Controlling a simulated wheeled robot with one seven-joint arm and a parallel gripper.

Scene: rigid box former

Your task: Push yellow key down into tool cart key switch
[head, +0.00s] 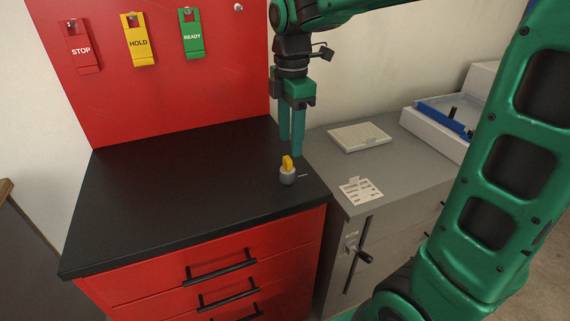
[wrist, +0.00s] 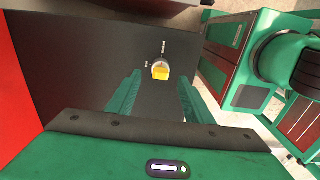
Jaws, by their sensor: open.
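The yellow key (head: 287,162) stands upright in the grey round key switch (head: 287,177) on the black top of the red tool cart (head: 170,195). In the wrist view the yellow key (wrist: 160,71) shows ahead of the fingertips, with a grey rim of the switch (wrist: 162,62) around it. My gripper (head: 292,148) points down just above and behind the key in the head view. Its two green fingers are apart with nothing between them. How deep the key sits in the switch cannot be told.
STOP (head: 82,50), HOLD (head: 138,40) and READY (head: 191,35) tags hang on the red back panel. A grey cabinet (head: 400,160) to the right holds a white keypad-like block (head: 358,137), a white card (head: 361,191) and a white-and-blue tray (head: 440,125). The cart top left of the switch is clear.

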